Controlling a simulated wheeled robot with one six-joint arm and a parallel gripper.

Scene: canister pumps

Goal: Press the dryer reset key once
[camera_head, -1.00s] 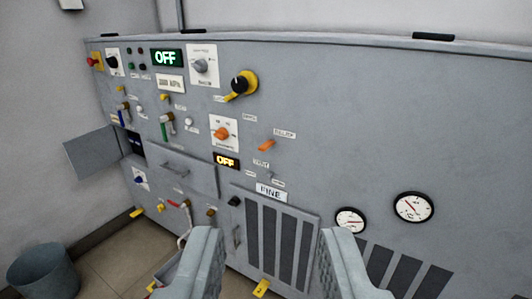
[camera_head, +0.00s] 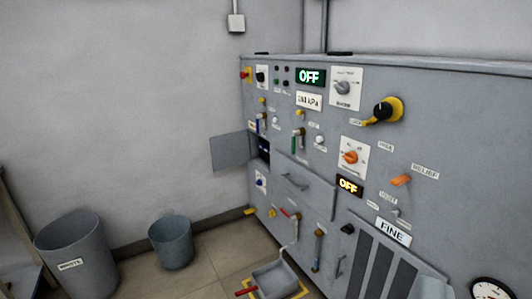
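The grey control panel (camera_head: 400,120) carries many knobs, levers and small buttons. I cannot make out a label reading dryer reset, so I cannot tell which control is the key. An open flap (camera_head: 230,152) at the left end bares a dark recess (camera_head: 263,148) with small, unclear details inside. Of my gripper (camera_head: 433,288), only what looks like one fingertip shows at the bottom edge, in front of the grille. Its other finger is out of view.
A waste bin (camera_head: 76,258) and a smaller bucket (camera_head: 171,244) stand on the floor at left. A grey tray (camera_head: 277,277) on a yellow-edged mark lies before the panel. Hoses and handles stick out low down. Tiled floor (camera_head: 205,275) is clear between bucket and tray.

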